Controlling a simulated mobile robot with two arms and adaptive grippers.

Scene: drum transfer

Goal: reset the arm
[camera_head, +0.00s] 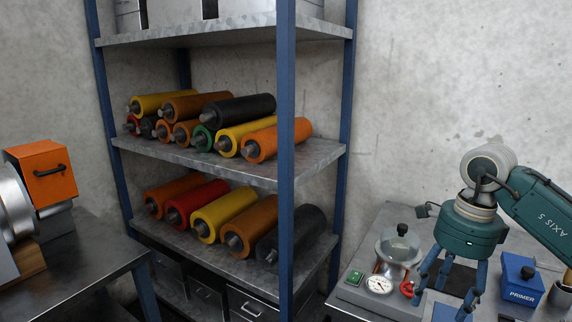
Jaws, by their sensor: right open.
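My right gripper (446,285) is at the lower right, pointing down over the grey bench with its blue fingers spread. It is open, and no object shows between the fingers. My right arm comes in from the right edge, with a teal link and a pale joint above the gripper. A small red part (407,288) is just left of the fingers; I cannot tell if they touch. My left gripper is not in view.
A blue-posted shelf (235,165) holds several coloured rollers. A dark table (85,265) at left bears an orange box (42,165).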

